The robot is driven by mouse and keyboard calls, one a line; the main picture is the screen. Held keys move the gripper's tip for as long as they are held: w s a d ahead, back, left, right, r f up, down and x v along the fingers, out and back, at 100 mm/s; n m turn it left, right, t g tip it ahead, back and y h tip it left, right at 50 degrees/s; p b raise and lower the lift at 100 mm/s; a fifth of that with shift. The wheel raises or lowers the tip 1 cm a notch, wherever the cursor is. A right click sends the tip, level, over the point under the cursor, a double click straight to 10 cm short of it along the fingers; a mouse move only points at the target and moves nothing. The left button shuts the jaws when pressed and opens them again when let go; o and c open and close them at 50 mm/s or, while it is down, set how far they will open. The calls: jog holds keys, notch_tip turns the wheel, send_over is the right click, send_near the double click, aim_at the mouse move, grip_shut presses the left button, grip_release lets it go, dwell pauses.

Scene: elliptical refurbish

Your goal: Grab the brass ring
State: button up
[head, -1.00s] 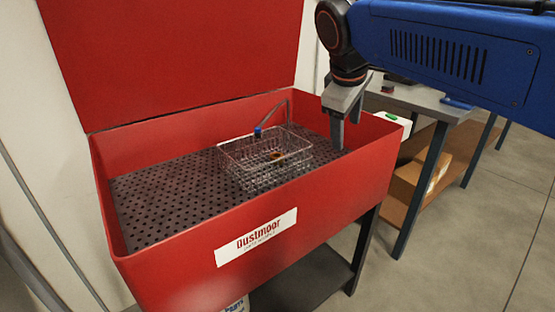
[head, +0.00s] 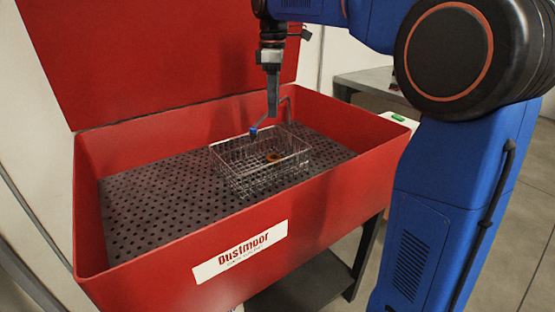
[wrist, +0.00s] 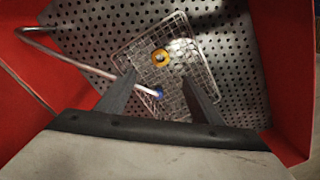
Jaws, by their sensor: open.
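The brass ring (head: 273,158) lies inside a wire basket (head: 233,173) in the red parts washer. In the wrist view the ring (wrist: 160,56) is a small gold ring with a dark centre, beyond the fingertips and roughly between them. The basket's mesh (wrist: 205,62) surrounds it. My gripper (head: 273,112) points down above the far side of the basket, clear of the ring. In the wrist view my gripper (wrist: 159,84) is open, with nothing between its fingers.
A bent spout (wrist: 85,66) with a blue tip (wrist: 158,93) reaches over the basket, close to my gripper. The red washer walls (head: 345,190) and raised lid (head: 160,60) enclose the perforated floor (head: 150,210). A grey table (head: 368,82) stands behind at right.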

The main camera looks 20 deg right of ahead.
jog(key=f, duration=0.1)
send_over(274, 157)
notch_tip(274, 157, down, 11)
jog(key=shift+w+f, duration=0.1)
jog(key=shift+f, duration=2.65)
jog(key=c, duration=1.4)
